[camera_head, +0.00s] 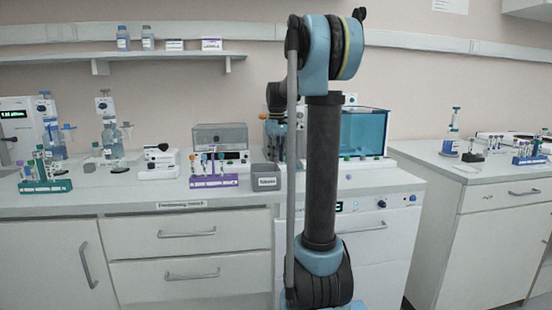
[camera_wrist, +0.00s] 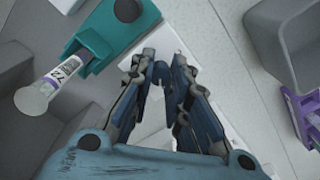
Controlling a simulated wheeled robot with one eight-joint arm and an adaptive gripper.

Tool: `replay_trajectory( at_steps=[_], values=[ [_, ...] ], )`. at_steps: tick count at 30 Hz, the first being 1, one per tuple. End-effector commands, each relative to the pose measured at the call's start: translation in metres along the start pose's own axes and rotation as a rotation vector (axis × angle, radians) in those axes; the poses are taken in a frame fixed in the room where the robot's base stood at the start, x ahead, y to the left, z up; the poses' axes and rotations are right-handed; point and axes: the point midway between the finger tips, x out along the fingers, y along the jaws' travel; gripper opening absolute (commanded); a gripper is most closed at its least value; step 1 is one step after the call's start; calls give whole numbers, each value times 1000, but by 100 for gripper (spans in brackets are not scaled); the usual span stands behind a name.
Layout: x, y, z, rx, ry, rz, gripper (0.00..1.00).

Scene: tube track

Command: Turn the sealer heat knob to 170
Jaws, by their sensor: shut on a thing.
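My gripper (camera_wrist: 165,66) points down over a white device, the sealer (camera_wrist: 163,38), in the wrist view. Its dark fingers come together at the tips and are shut on a small dark piece between them, taken as the heat knob. The fingers hide most of the knob, so its pointer and scale cannot be read. In the head view my upright arm covers this part of the bench, and the gripper and knob cannot be made out there.
A grey bin (camera_head: 266,181) and a purple tube rack (camera_head: 213,182) stand beside the work spot; the bin (camera_wrist: 262,28) is close at upper right in the wrist view. A teal holder (camera_wrist: 112,35) with a labelled tube (camera_wrist: 40,94) lies close left. A blue-walled box (camera_head: 364,134) stands behind.

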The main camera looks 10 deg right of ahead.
Motion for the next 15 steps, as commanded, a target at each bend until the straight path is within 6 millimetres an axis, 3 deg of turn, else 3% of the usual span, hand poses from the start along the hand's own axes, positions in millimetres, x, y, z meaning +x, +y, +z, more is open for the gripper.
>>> replay_trajectory(
  at_steps=[15],
  values=[
    [-1,2,-2,469,4,3,0]
  ],
)
